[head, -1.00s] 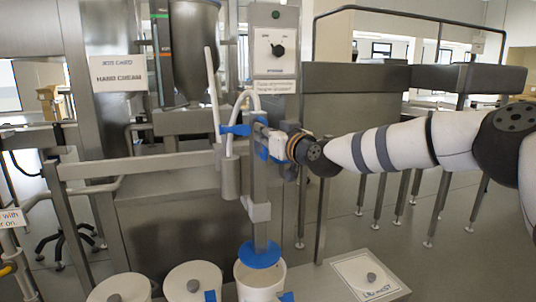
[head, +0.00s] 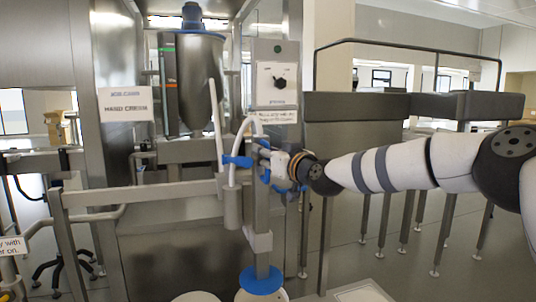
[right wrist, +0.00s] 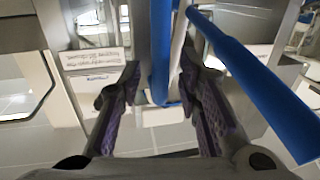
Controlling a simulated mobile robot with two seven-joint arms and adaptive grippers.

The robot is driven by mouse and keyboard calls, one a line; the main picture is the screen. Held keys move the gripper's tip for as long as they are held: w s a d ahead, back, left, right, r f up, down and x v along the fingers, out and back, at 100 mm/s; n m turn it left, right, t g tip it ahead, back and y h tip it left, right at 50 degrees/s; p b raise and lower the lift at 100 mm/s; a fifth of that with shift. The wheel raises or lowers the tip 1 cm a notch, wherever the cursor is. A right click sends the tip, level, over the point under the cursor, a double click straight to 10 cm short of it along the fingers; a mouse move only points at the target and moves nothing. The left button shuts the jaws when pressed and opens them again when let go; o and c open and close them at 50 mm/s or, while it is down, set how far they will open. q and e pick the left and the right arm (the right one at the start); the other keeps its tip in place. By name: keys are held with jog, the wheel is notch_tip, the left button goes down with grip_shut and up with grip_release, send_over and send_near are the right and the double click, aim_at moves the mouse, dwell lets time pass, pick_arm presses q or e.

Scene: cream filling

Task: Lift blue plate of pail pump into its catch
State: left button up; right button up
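The blue plate (head: 261,280) is a round disc at the foot of the pail pump's upright metal post (head: 262,215), at the mouth of a white pail (head: 243,296) cut by the bottom edge. My right gripper (head: 270,160) is at the upper part of the pump, beside its blue lever (head: 238,161). In the right wrist view its two dark fingers (right wrist: 158,88) stand apart, with a blue upright bar (right wrist: 160,40) and a pale tube between them. A blue bar (right wrist: 255,85) slants past the right finger. I cannot make out the catch. My left gripper is out of view.
A horizontal metal rail (head: 140,192) crosses in front of the machine at left. A control box with a black knob (head: 279,83) stands above the pump. Another pail's rim (head: 195,297) shows at the bottom. Metal tables (head: 410,107) stand behind my right arm.

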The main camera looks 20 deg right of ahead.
jog(key=v, duration=1.2)
jog(key=s+a+f+g, duration=0.2)
jog(key=f, duration=0.6)
jog(key=s+a+f+g, duration=0.2)
jog(key=f, duration=0.7)
jog(key=s+a+f+m+g, duration=0.1)
jog(key=s+f+g, duration=0.2)
jog(key=s+f, duration=0.55)
jog(key=s+f+g, duration=0.3)
jog(key=s+f, duration=0.3)
jog(key=f, duration=0.6)
jog(key=s+f+m+g+h, duration=0.1)
jog(key=s+f+g, duration=0.1)
jog(key=s+f, duration=0.35)
jog(key=s+f+g+h, duration=0.1)
jog(key=s+f+g, duration=0.15)
jog(key=s, duration=0.65)
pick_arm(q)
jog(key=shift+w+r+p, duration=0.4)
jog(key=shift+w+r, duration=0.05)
pick_arm(e)
jog(key=s+d+f+g+h, duration=0.1)
jog(key=s+d+g, duration=0.1)
jog(key=s, duration=0.8)
jog(key=s+d+f+m+g+h, duration=0.1)
jog(key=s+d+g, duration=0.2)
jog(key=s, duration=0.8)
jog(key=shift+f, duration=0.15)
